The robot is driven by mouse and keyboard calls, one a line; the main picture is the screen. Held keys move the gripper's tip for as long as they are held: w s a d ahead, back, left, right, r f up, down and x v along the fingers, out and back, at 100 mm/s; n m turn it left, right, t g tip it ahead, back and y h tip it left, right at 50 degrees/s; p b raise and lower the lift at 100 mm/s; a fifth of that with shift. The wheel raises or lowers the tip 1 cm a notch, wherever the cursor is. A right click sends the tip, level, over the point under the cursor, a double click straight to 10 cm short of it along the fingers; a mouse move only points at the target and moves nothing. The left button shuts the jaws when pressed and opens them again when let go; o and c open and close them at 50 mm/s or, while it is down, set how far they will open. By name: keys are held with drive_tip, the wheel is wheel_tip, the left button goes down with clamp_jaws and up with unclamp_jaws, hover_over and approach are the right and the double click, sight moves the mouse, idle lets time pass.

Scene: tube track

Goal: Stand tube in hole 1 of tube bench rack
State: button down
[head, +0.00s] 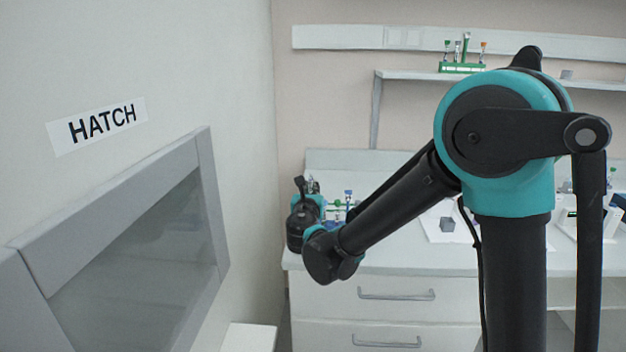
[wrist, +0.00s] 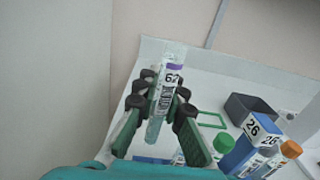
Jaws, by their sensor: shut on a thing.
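My gripper (wrist: 160,98) is shut on a clear tube (wrist: 167,78) with a purple band and a white label reading 62. The tube stands roughly along the fingers, its upper part above the dark finger pads. In the head view my gripper is partly hidden by my own wrist, at the left end of the bench. A blue rack with several capped tubes (head: 348,205) is beside it there. In the wrist view a blue block (wrist: 241,149) marked 26 is at the lower right. I cannot tell which part is hole 1; no hole number is readable.
An orange-capped tube (wrist: 290,150) is at the right. A green rack (head: 461,68) stands on the wall shelf. A hatch (head: 140,262) is at the left.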

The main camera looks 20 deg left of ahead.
drive_tip(key=shift+w+f, duration=0.1)
drive_tip(key=shift+w, duration=0.05)
wheel_tip(320, 180, down, 5)
drive_tip(key=shift+r, duration=0.2)
idle(0.3)
idle(0.5)
drive_tip(key=shift+f, duration=1.2)
idle(1.1)
drive_tip(key=shift+f, duration=0.35)
